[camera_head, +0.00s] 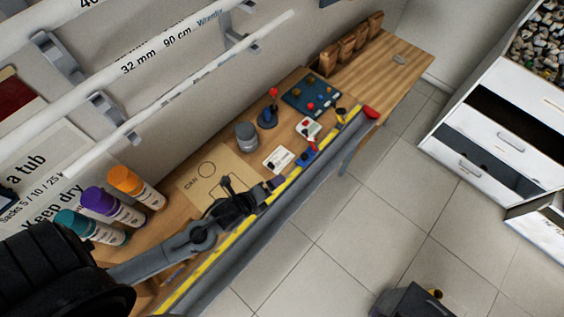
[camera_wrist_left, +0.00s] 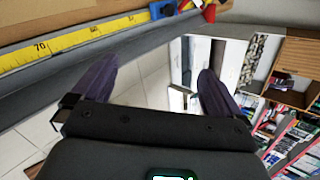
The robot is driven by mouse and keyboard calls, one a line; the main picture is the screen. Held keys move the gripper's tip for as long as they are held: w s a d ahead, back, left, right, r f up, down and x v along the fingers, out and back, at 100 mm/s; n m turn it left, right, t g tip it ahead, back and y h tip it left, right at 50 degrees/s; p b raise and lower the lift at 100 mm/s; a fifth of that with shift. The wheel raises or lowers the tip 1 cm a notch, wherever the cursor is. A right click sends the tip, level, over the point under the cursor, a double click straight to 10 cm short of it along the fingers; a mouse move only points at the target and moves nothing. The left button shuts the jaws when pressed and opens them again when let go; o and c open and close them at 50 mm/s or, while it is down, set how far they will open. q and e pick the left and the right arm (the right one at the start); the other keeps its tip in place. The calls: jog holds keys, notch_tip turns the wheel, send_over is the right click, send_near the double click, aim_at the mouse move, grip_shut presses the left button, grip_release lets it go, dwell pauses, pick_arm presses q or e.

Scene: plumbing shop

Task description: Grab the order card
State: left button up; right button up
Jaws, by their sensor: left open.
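A small white card with dark marks (camera_head: 278,159), which looks like the order card, lies flat on the wooden bench near its front edge. My left gripper (camera_head: 264,190) is just in front of and to the lower left of the card, over the bench's front edge. In the left wrist view its two purple fingers (camera_wrist_left: 157,82) are spread apart with nothing between them. The card does not show in that view. My right gripper is not in view.
A yellow measuring strip (camera_head: 232,243) runs along the bench's front edge. A brown board marked CAN (camera_head: 205,182), a grey can (camera_head: 246,137), a blue item (camera_head: 307,154) and a red-and-white item (camera_head: 308,127) surround the card. Several spray cans (camera_head: 137,187) stand left.

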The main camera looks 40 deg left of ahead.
pick_arm(q)
jog(key=w+a+f+m+t+b, duration=0.3)
jog(key=a+f+m+b, duration=0.3)
jog(key=f+m, duration=0.45)
jog(key=m+b, duration=0.3)
jog(key=m, duration=0.1)
send_near(270, 166)
jog(key=shift+w+d+r+n, duration=0.15)
jog(key=shift+d+r+n, duration=0.1)
jog(key=shift+d, duration=0.05)
jog(key=shift+t, duration=0.3)
jog(key=b+x, duration=0.2)
jog(key=x, duration=0.1)
jog(key=b+x, duration=0.1)
jog(key=shift+w+a+f+b, duration=0.2)
jog(key=shift+a+f+b, duration=0.05)
jog(key=shift+f+b, duration=0.15)
jog(key=shift+w+f+b, duration=0.1)
jog(key=shift+w+b, duration=0.25)
jog(key=shift+w, duration=0.25)
jog(key=shift+w+f+b, duration=0.35)
jog(key=shift+f+b, duration=0.05)
jog(key=shift+b, duration=0.2)
jog(key=b+x, duration=0.3)
jog(key=shift+f, duration=0.4)
jog(key=shift+w+b, duration=0.4)
jog(key=shift+w, duration=0.1)
